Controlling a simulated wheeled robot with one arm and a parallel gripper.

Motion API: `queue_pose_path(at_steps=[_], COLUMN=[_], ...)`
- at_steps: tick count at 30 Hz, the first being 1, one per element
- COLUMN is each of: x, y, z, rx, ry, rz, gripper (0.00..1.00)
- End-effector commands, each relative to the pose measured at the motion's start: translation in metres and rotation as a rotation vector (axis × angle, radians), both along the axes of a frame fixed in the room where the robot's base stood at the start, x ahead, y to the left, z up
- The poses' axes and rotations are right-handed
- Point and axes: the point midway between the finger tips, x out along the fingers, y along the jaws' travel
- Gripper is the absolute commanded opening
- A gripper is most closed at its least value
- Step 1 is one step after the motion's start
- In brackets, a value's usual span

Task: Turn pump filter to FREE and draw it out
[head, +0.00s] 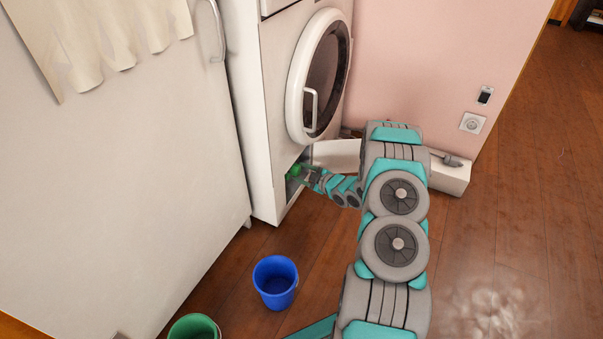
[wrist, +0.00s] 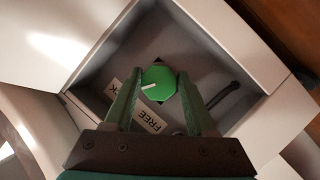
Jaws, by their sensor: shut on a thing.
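The pump filter is a green knob (wrist: 160,82) with a white pointer mark, seated in a grey recess (wrist: 95,75) low in the machine. It also shows as a green spot in the head view (head: 294,171). My gripper (wrist: 159,80) has its two green fingers on either side of the knob, shut on it. The pointer mark aims left and slightly down, toward the partly hidden label ending in "CK" (wrist: 113,92). The "FREE" label (wrist: 150,120) lies below the knob. In the head view, my gripper (head: 305,174) reaches into the opening at the machine's base.
The white machine (head: 270,110) has its round door (head: 318,78) closed above the opening. A blue bucket (head: 275,280) and a green bucket (head: 194,328) stand on the floor in front. A dark hose (wrist: 224,97) lies right of the knob. A long white box (head: 452,178) runs along the wall.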

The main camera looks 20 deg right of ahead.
Motion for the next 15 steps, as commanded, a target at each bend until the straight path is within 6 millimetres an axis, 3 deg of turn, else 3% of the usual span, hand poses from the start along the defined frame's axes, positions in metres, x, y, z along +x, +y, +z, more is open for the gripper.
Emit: queue_pose_path(at_steps=[1,10,15], x=[-0.0003,-0.0002,0.0], y=[0.0002,0.0002,0.0003], z=[-0.0003,-0.0003,-0.0003], rx=[0.0,0.0,0.0], ry=[0.001,0.001,0.001], rz=[0.001,0.001,0.001], gripper=[0.35,0.01,0.01])
